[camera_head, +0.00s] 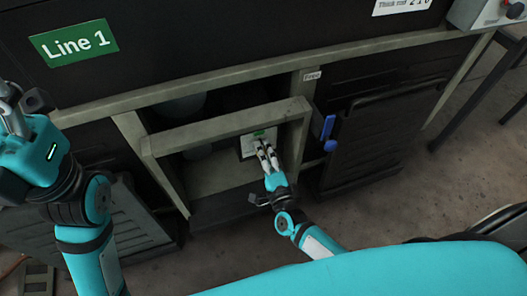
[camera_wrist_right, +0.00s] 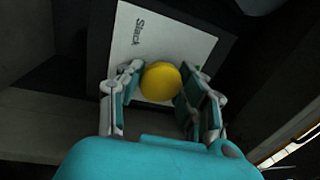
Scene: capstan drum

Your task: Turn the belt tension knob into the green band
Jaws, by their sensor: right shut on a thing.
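The yellow tension knob (camera_wrist_right: 160,82) stands in front of a white dial plate (camera_wrist_right: 135,38) inside the machine's open bay. A small green band (camera_head: 258,134) shows at the plate's top in the head view. My right gripper (camera_wrist_right: 158,84) has its fingers on both sides of the knob and is shut on it. In the head view the right gripper (camera_head: 266,152) reaches into the bay and hides the knob. My left arm is at the left edge; its gripper fingers (camera_head: 12,108) are only partly in view.
A grey frame bar (camera_head: 225,128) crosses the bay just above my right gripper. A dark slatted panel (camera_head: 375,125) is further right. A green "Line 1" sign (camera_head: 74,43) is at upper left.

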